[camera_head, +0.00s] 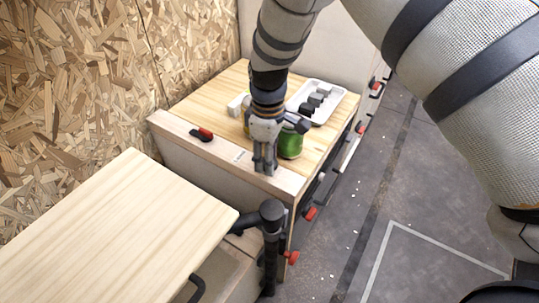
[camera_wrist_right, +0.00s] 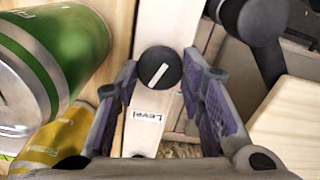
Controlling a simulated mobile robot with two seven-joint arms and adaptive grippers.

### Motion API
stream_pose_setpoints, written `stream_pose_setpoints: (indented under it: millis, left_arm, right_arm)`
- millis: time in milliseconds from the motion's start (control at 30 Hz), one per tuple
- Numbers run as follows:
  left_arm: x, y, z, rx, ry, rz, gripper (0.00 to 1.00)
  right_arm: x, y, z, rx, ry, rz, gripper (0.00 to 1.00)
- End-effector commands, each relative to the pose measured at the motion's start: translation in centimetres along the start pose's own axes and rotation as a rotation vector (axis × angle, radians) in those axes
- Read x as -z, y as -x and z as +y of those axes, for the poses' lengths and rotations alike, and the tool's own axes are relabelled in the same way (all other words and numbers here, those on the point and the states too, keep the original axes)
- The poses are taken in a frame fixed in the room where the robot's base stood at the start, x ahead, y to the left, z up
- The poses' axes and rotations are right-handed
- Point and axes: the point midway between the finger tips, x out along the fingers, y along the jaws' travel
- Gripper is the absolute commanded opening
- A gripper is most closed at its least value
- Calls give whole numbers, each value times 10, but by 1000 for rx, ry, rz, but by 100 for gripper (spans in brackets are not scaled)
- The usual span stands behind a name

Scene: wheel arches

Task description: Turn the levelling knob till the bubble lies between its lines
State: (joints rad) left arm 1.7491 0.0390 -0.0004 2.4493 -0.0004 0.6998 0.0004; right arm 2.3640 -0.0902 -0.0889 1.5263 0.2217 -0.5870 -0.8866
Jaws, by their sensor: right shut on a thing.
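The levelling knob (camera_wrist_right: 159,72) is round and black with a white line slanting up to the right. It sits on a pale wooden rail (camera_wrist_right: 160,25), with a "Level" label (camera_wrist_right: 147,115) beside it. My right gripper (camera_head: 265,170) points down at the rail's front end; in the right wrist view its purple-padded fingers (camera_wrist_right: 160,80) are shut on the knob, one on each side. In the head view the gripper hides the knob. I cannot make out the bubble or its lines in either view. My left gripper is not in view.
A green can (camera_head: 291,146) stands close beside my right gripper, with a yellow can (camera_wrist_right: 60,140) near it. A white tray (camera_head: 342,93) holds dark blocks. A red-and-black item (camera_head: 201,134) lies on the rail. A black post (camera_head: 271,215) and a lower wooden top (camera_head: 110,225) are nearer.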

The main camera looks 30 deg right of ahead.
Motion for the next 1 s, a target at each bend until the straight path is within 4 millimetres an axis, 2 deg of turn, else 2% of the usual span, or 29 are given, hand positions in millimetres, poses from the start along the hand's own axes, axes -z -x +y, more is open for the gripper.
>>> stream_pose_setpoints:
  millis: [1000]
  left_arm:
    - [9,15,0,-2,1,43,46]
  right_arm:
    - [-1,-1,0,0,-952,-3,8]
